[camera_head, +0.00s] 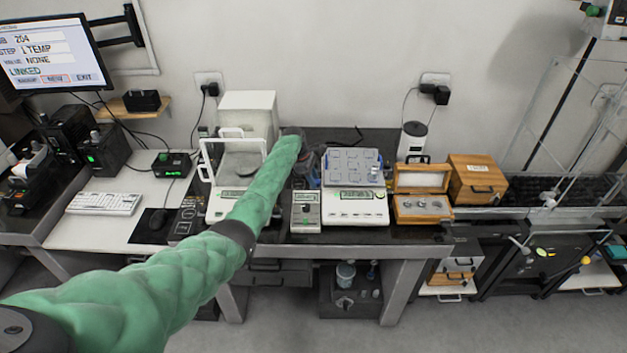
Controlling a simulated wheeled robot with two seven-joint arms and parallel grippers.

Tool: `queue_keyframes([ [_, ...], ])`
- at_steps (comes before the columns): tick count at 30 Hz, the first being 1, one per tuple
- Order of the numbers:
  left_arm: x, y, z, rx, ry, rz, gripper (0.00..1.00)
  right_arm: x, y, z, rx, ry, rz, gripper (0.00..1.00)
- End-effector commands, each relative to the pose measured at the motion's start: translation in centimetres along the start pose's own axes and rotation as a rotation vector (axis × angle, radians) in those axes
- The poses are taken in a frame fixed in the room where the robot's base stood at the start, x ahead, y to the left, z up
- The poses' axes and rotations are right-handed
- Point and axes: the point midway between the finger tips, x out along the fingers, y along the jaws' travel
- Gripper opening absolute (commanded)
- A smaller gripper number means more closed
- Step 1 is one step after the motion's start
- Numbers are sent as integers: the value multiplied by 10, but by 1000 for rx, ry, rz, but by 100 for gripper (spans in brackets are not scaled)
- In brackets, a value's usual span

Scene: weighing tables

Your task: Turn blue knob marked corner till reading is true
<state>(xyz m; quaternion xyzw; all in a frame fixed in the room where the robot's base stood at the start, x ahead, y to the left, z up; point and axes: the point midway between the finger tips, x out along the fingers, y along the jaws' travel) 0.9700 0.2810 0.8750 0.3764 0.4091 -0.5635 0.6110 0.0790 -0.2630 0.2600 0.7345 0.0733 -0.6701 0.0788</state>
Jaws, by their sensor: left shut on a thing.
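The platform balance (354,208) stands on the dark bench right of centre, with a grey top plate (347,163) bearing outlined squares. A small metal weight (374,173) stands on the plate's front right part. Its green display (355,194) is lit, but too small to read. My left gripper (309,166) is beside the plate's left side, blurred and partly behind my green-sleeved arm. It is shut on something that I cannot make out. My right gripper is not in view.
A small meter (306,212) stands close left of the balance. A glass-fronted balance (222,205) is further left, partly behind my arm. An open wooden weight box (422,206) and a closed wooden box (477,179) stand right. A monitor (50,55) hangs upper left.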

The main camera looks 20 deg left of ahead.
Motion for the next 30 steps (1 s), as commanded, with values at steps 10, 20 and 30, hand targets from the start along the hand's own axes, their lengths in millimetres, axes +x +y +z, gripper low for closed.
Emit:
queue_keyframes([
  [10, -2, 1, 0, 1, 0, 3, 39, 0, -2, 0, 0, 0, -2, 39],
  [20, -3, 0, 0, 1, 0, 1, 39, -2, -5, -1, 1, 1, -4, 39],
  [30, -27, 0, 2, 0, 0, 1, 39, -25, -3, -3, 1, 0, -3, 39],
])
